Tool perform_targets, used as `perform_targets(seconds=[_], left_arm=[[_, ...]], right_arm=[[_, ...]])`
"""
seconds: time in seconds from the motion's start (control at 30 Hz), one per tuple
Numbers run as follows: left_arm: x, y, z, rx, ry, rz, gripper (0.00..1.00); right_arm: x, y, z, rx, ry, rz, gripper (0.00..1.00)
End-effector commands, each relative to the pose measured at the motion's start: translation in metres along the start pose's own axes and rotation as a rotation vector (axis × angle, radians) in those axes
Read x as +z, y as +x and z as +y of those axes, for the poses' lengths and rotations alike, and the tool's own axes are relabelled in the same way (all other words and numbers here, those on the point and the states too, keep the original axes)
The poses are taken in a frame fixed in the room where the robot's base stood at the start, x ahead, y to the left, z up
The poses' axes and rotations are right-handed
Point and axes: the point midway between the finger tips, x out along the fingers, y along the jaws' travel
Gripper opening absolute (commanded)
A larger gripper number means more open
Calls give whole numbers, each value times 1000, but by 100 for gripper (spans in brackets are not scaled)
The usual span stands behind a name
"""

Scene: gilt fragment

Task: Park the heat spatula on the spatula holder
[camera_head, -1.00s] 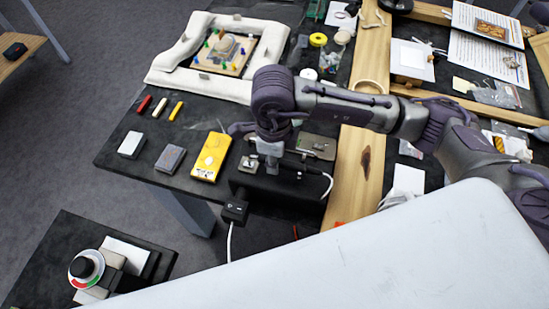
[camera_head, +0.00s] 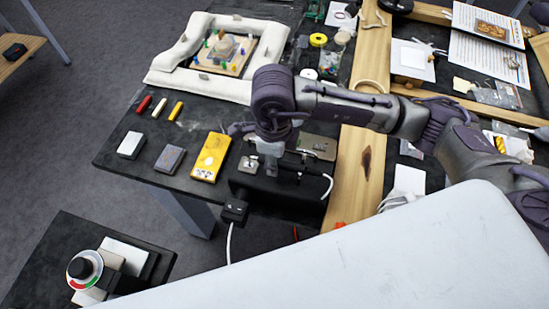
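My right gripper (camera_head: 271,152) points down over the black box (camera_head: 272,199) near the table's front edge. Its wrist covers most of the fingers, so I cannot tell how far they are open or what is between them. A small metal piece (camera_head: 248,163) lies just left of the fingers, and a flat grey-metal piece (camera_head: 317,147) lies to their right. A white cord (camera_head: 326,180) curves at the right end of the box. I cannot clearly make out the heat spatula or the spatula holder; the gripper hides part of this spot. My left gripper is out of view.
A wooden beam (camera_head: 356,170) is to the right. A white padded frame (camera_head: 170,72) lies behind. A dial unit (camera_head: 86,268) stands lower left.

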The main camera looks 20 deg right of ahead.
Motion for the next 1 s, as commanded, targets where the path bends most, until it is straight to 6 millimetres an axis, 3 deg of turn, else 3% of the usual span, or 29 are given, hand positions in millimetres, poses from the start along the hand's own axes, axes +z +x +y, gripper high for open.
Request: perform_targets(seconds=[0.4,0.43,0.6,1.0], left_arm=[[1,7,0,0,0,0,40],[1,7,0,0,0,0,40],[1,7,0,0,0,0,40],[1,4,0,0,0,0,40]], right_arm=[[0,0,0,0,1,0,29],[0,0,0,0,1,0,30],[0,0,0,0,0,0,58],[0,-4,0,0,0,0,58]])
